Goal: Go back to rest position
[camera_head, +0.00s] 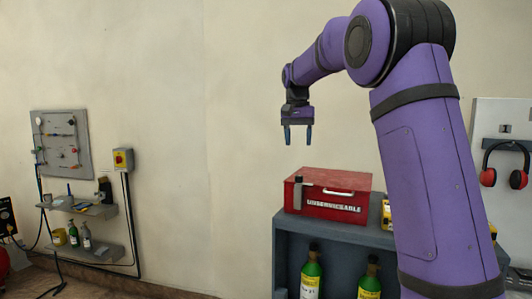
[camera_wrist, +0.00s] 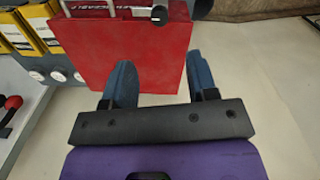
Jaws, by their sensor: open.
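My gripper (camera_head: 298,136) hangs at the end of my purple arm, fingers pointing down, above the left part of a red box (camera_head: 345,182) in the head view. The box is marked "UNSERVICEABLE" and sits on a grey cabinet (camera_head: 305,227). The gripper is apart from the box. In the wrist view my gripper (camera_wrist: 165,82) shows two blue-grey fingers spread apart with nothing between them, and the red box (camera_wrist: 128,55) lies beyond them.
Green bottles (camera_head: 311,277) stand in the cabinet below. Yellow items (camera_head: 387,213) stand right of the red box, partly hidden by my arm. Red headphones (camera_head: 487,176) hang on a panel at right. A wall shelf (camera_head: 83,208) and gauge panel (camera_head: 61,144) are at left.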

